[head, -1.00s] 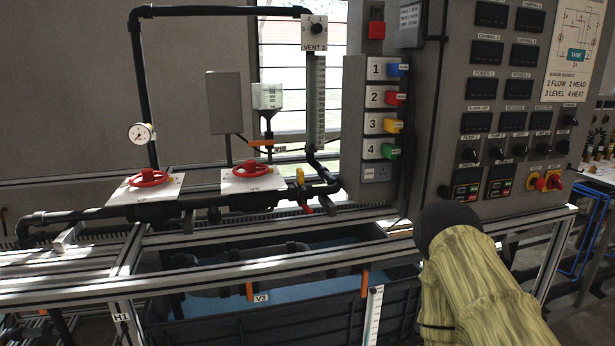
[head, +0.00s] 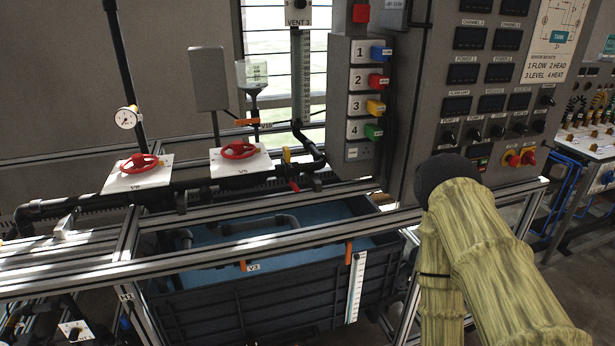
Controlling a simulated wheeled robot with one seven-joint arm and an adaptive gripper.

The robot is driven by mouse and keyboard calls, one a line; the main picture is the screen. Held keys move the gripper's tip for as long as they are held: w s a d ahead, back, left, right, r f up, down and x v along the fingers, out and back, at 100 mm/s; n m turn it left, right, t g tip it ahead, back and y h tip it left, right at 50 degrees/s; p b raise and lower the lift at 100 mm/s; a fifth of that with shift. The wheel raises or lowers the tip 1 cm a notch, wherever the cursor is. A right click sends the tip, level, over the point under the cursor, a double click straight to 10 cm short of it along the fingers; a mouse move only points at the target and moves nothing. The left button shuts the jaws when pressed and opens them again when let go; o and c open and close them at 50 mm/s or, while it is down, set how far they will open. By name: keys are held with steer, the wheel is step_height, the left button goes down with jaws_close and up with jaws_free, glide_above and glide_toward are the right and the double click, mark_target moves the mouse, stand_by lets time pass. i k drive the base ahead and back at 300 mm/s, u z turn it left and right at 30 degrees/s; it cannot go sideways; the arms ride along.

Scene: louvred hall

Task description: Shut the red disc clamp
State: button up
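No part is plainly marked as the red disc clamp, and I cannot tell which red part it is. Two red round handwheels stand on white plates over the dark pipe: the left handwheel (head: 139,163) and the right handwheel (head: 239,150). A small red lever (head: 293,185) sits on the pipe right of them, just under a yellow lever (head: 287,156). A red tag-like piece (head: 378,82) is at row 2 of the numbered panel. My arm, in a yellowish sleeve with a dark round joint, fills the lower right. My gripper is out of view.
An aluminium frame rail (head: 230,250) crosses in front of the blue-lined tank (head: 230,237). The grey control cabinet (head: 425,120) stands right of the numbered panel (head: 345,110). A side bench (head: 590,150) is at the far right. Floor shows at the lower right.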

mark_target(294, 187)
steer(key=z, duration=2.35)
steer(key=k, duration=1.4)
steer(key=u, duration=1.7)
steer(key=i, duration=0.5)
